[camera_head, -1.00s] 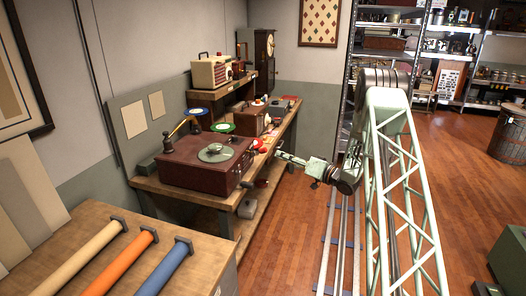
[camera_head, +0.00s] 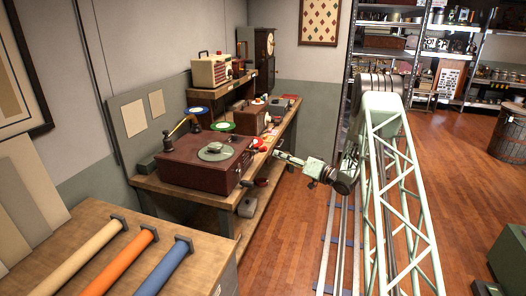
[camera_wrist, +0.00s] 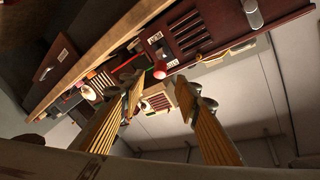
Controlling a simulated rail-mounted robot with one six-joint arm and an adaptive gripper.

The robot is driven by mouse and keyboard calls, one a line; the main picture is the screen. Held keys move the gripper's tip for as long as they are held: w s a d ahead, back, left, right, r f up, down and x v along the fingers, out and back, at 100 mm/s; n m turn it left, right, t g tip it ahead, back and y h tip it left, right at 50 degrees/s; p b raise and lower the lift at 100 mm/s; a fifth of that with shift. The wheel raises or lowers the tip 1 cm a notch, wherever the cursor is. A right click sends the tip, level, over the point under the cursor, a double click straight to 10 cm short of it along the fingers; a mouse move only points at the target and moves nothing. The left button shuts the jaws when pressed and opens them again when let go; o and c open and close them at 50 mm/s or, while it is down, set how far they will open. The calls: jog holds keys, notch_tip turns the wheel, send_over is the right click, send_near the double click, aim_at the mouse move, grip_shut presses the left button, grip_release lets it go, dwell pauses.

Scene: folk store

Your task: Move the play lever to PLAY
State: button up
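A dark red wooden record player (camera_head: 195,172) with a grey-green disc (camera_head: 215,151) on top sits on the bench. Its panelled side with small labels shows in the wrist view (camera_wrist: 205,35). A red ball knob (camera_wrist: 159,73) shows beyond my fingertips in the wrist view. My gripper (camera_head: 278,154) is beside the bench, to the right of the player. In the wrist view its two ribbed fingers (camera_wrist: 161,80) are spread apart with nothing held between them.
The wooden bench (camera_head: 222,200) carries a small wooden box (camera_head: 247,119) and other items behind the player. A cream radio (camera_head: 210,70) is on the raised shelf. A table with coloured rolls (camera_head: 120,262) stands at front left.

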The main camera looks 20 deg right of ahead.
aim_at(266, 150)
jog(key=b+x, duration=0.1)
jog(key=x, duration=1)
jog(key=shift+w+a, duration=0.15)
jog(key=shift+w, duration=0.25)
grip_shut()
